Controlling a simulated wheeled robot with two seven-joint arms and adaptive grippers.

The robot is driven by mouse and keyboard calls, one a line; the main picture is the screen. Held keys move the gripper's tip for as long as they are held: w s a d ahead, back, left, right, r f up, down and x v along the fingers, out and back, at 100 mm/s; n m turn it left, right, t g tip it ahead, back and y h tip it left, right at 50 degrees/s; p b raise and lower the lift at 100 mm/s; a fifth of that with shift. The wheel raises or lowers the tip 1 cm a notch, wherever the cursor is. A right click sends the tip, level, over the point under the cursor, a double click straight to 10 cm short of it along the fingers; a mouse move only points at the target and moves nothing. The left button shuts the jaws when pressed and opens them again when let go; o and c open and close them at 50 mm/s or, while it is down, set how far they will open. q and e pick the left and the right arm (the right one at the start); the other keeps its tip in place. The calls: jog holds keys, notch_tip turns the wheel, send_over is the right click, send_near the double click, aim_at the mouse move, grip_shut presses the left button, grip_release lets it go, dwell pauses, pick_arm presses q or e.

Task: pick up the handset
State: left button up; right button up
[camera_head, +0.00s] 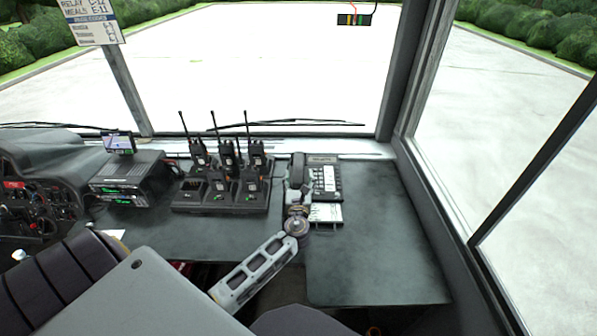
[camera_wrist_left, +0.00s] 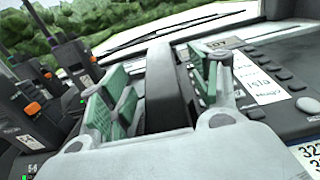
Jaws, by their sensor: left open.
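The dark handset (camera_head: 298,165) lies on the left side of the desk phone (camera_head: 325,178), on the dashboard counter. My left gripper (camera_head: 298,186) is over the handset's near part. In the left wrist view, the handset (camera_wrist_left: 163,85) stands between the two green-padded fingers of my left gripper (camera_wrist_left: 168,82). The fingers are open, one on each side, and a gap shows on the left side of the handset. I cannot tell whether the right finger touches it. The handset's near end is hidden behind the gripper body. My right gripper is not in view.
A charger rack (camera_head: 222,206) with several upright radios (camera_head: 255,160) stands close on the left. Their antennas rise high. A radio unit (camera_head: 127,178) is farther left. A white card (camera_head: 325,213) lies in front of the phone. The counter (camera_head: 385,235) on the right is clear.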

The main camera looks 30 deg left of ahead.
aim_at(298, 166)
pick_arm(q)
jog(key=shift+w, duration=0.1)
jog(key=shift+w+a, duration=0.15)
jog(key=shift+w, duration=0.05)
jog(key=shift+x, duration=2.3)
jog(key=shift+s, duration=0.1)
jog(key=shift+c, duration=0.2)
jog(key=c, duration=1.1)
